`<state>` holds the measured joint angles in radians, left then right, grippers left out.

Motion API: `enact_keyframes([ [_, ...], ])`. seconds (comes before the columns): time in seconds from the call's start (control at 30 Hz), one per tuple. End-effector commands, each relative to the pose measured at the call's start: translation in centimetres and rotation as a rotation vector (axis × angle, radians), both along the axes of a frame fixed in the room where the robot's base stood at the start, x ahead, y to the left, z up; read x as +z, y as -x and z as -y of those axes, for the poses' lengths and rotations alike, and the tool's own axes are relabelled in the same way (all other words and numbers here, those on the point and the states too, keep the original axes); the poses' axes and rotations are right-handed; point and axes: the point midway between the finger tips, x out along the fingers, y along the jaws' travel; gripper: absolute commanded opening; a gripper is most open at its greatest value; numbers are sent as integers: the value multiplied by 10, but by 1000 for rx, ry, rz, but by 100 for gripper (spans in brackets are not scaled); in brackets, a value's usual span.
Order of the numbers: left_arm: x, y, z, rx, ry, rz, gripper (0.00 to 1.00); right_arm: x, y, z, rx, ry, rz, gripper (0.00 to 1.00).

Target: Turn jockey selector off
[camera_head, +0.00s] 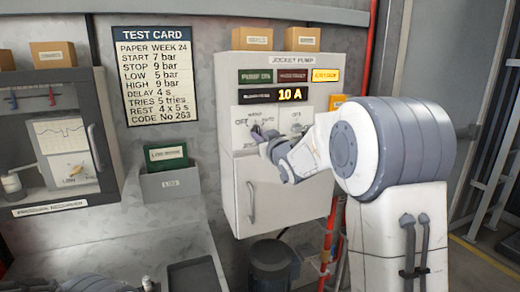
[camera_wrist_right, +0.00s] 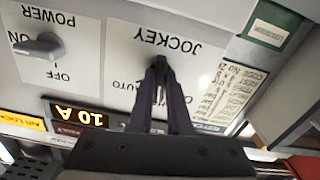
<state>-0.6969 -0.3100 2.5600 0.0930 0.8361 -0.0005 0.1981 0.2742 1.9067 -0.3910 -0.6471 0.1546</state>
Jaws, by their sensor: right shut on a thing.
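The jockey pump panel (camera_head: 285,75) is a pale wall cabinet. My right gripper (camera_head: 263,141) reaches its left selector plate. In the right wrist view, which is upside down, the two dark fingers of this gripper (camera_wrist_right: 159,68) are closed together over the middle of the plate marked JOCKEY (camera_wrist_right: 165,40). They are shut on the jockey selector, whose knob is mostly hidden by the fingers. Its exact pointing direction cannot be told. An AUTO label shows beside the fingers. I cannot make out my left gripper.
The grey POWER knob (camera_wrist_right: 40,45) sits beside the jockey plate, its handle towards ON. The display (camera_head: 290,95) reads 10 A, and a yellow lamp (camera_head: 325,75) is lit. A cabinet door handle (camera_head: 251,203) is below. A test card (camera_head: 156,75) hangs left.

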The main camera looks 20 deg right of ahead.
Motion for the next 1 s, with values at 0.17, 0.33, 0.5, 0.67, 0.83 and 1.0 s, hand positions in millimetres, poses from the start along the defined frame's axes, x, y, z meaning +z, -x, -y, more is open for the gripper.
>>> enact_keyframes([
  [0.17,-29,0,0,0,0,0,50,-4,0,1,-1,168,10,0],
  [0.33,-47,0,0,0,0,0,50,-3,0,1,-1,326,16,0],
  [0.5,-61,0,0,0,0,0,50,-2,0,1,-1,465,20,0],
  [0.67,-70,0,0,0,0,0,50,-1,0,1,-1,570,23,0],
  [0.83,-77,0,0,0,0,0,50,0,0,1,0,648,25,0],
  [1.0,-80,0,0,0,0,0,50,1,0,1,0,693,26,0],
])
